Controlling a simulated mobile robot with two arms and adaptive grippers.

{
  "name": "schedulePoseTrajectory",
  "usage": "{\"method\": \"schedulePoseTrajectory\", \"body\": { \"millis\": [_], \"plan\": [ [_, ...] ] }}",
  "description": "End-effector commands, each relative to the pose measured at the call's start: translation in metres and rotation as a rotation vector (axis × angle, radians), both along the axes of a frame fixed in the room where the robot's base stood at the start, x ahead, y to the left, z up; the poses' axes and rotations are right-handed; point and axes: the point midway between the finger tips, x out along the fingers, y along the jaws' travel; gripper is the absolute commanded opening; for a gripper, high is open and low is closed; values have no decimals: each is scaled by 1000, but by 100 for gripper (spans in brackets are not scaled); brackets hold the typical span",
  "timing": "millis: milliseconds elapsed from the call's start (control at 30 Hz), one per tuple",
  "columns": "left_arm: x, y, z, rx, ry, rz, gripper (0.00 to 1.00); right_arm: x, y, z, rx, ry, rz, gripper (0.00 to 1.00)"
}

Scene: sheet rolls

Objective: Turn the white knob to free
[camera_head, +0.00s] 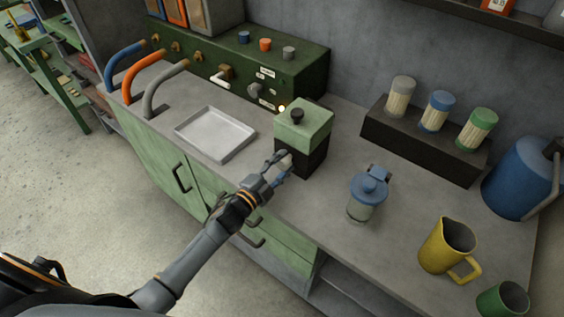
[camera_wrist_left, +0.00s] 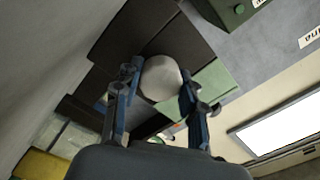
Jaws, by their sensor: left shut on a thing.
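The white knob (camera_wrist_left: 160,76) is round and sits on the dark front of a box with pale green parts in the left wrist view. My left gripper (camera_wrist_left: 157,88) has one finger on each side of the knob and is shut on it. In the head view my left gripper (camera_head: 279,168) is at the front of the black and green box (camera_head: 303,127). There the fingers mostly cover the knob. Any mark showing the knob's setting is hidden or too small to read. My right gripper is not in view.
A shallow tray (camera_head: 215,134) lies left of the box. A blue-lidded jar (camera_head: 366,194) stands to the right, with a yellow jug (camera_head: 447,246) and green cup (camera_head: 503,299) beyond. A dark green panel unit (camera_head: 240,66) with knobs stands behind. Curved handles (camera_head: 160,88) rise at the left.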

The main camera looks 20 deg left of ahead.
Motion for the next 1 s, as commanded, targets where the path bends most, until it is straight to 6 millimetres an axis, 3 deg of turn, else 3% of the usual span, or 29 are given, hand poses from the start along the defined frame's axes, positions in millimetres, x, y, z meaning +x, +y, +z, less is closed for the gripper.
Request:
{"method": "schedulePoseTrajectory", "body": {
  "millis": [600, 1000],
  "plan": [
    [0, 1, 0, -544, 201, 1, 9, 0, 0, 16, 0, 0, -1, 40],
    [0, 1, -1, -813, 299, 2, 9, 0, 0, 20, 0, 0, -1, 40]
  ]
}}
